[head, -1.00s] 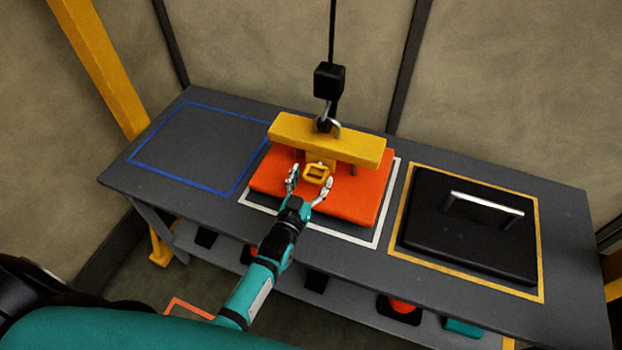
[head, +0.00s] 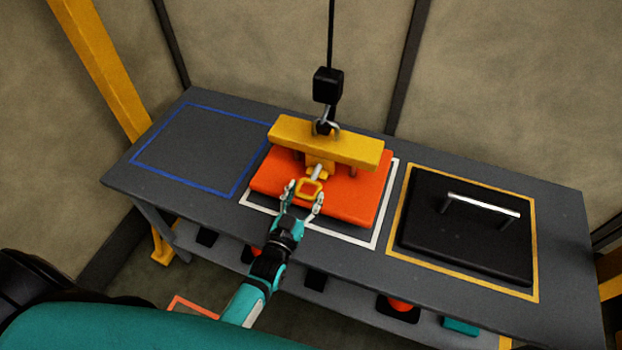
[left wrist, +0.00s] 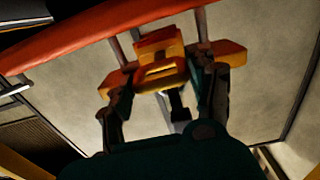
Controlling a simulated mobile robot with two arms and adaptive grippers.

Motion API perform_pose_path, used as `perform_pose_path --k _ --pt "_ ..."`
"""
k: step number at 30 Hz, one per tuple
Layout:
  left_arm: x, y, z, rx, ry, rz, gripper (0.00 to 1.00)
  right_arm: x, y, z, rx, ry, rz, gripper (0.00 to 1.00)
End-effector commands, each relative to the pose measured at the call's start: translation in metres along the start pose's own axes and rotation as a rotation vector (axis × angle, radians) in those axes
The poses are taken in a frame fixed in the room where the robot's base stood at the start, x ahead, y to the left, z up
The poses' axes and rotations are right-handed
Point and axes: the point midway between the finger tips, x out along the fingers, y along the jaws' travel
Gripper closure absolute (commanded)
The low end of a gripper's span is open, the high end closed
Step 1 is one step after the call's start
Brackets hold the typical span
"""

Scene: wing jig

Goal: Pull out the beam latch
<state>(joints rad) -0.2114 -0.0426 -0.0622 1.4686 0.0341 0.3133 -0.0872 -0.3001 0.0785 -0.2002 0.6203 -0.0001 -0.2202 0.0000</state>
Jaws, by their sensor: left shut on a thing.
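The beam latch (head: 309,189) is a yellow square ring on a silver pin, at the front of the yellow beam (head: 345,147). A length of the pin shows between the ring and the yellow block under the beam. My left gripper (head: 305,195) is shut on the latch ring, one finger on each side. In the left wrist view the latch ring (left wrist: 163,76) sits between my left gripper's fingers (left wrist: 162,82). Whether the pin's far end is still inside the block is hidden. My right gripper is not in view.
The beam hangs on a hook (head: 325,126) below a black block and cable, above an orange panel (head: 348,205) within a white outline. A black plate with a silver handle (head: 482,204) lies at right. The blue-outlined area (head: 200,148) is empty.

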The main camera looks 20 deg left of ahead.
Motion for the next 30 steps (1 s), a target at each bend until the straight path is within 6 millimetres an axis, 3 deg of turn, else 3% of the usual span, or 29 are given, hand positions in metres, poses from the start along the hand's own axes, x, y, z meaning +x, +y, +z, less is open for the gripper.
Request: perform_pose_path --k 1,4,14,15,18,26,30 --pt "-0.013 -0.003 -0.001 0.0 -0.008 -0.005 1.0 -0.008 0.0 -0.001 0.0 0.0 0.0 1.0" --pt "-0.026 -0.004 -0.001 0.001 -0.006 -0.005 1.0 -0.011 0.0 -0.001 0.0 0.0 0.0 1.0" --pt "-0.032 -0.004 0.001 0.002 -0.003 -0.006 1.0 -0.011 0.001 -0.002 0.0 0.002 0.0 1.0" --pt "-0.032 -0.004 0.002 0.002 -0.003 -0.006 0.41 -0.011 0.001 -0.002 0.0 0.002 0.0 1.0" --pt "-0.032 -0.004 0.002 0.002 -0.004 -0.005 0.29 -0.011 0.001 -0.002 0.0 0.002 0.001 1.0" --pt "-0.032 -0.002 0.001 0.0 -0.003 -0.002 0.29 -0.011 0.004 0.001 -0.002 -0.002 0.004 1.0" --pt "-0.042 -0.002 0.001 0.0 -0.004 -0.002 0.29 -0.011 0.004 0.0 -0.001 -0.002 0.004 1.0"
